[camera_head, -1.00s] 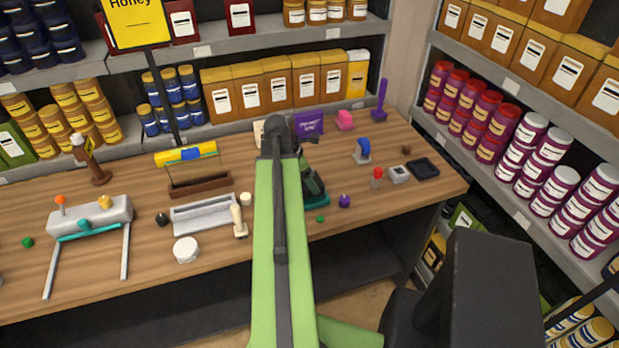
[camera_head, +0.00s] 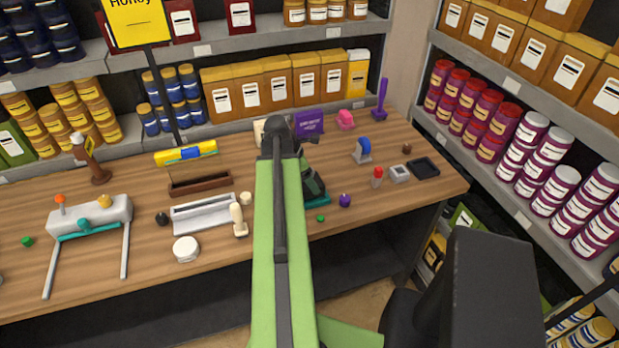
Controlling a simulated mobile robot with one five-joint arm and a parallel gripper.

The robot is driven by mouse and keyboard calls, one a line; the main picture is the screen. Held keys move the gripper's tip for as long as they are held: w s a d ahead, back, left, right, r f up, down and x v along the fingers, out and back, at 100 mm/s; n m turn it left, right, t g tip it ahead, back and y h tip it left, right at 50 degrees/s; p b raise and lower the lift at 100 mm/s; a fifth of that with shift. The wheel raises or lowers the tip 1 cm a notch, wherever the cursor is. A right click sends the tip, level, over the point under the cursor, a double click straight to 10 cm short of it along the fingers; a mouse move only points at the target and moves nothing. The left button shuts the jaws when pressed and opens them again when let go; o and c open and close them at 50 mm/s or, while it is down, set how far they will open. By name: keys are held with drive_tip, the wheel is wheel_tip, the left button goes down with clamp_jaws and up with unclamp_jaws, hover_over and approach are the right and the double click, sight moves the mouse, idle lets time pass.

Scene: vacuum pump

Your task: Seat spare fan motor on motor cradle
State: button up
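I cannot tell for certain which things are the spare fan motor and the motor cradle. A dark green and teal device (camera_head: 314,188) stands on the bench, partly hidden behind my green arm. A blue rounded part on a small grey stand (camera_head: 362,151) is to its right. My arm reaches forward over the bench, and its dark end covers most of my gripper (camera_head: 309,139). A small dark piece of it shows right of the arm's end, in front of the purple sign. Its fingers and anything between them are hidden.
The wooden bench (camera_head: 140,262) holds a grey tray (camera_head: 203,213), a brown tray (camera_head: 200,185), a white round tin (camera_head: 186,249) and a grey device with two rods (camera_head: 92,216). A black tray (camera_head: 423,167) lies at right. Stocked shelves stand behind and right.

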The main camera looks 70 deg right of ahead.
sight(313, 169)
drive_tip(key=shift+f, duration=0.1)
idle(0.3)
drive_tip(key=shift+f+b, duration=0.35)
drive_tip(key=shift+b, duration=0.15)
drive_tip(key=shift+f+b, duration=0.75)
idle(0.7)
drive_tip(key=o, duration=2.2)
drive_tip(key=shift+c, duration=0.2)
wheel_tip(313, 169, up, 9)
drive_tip(key=p, duration=0.9)
drive_tip(key=shift+s, duration=0.1)
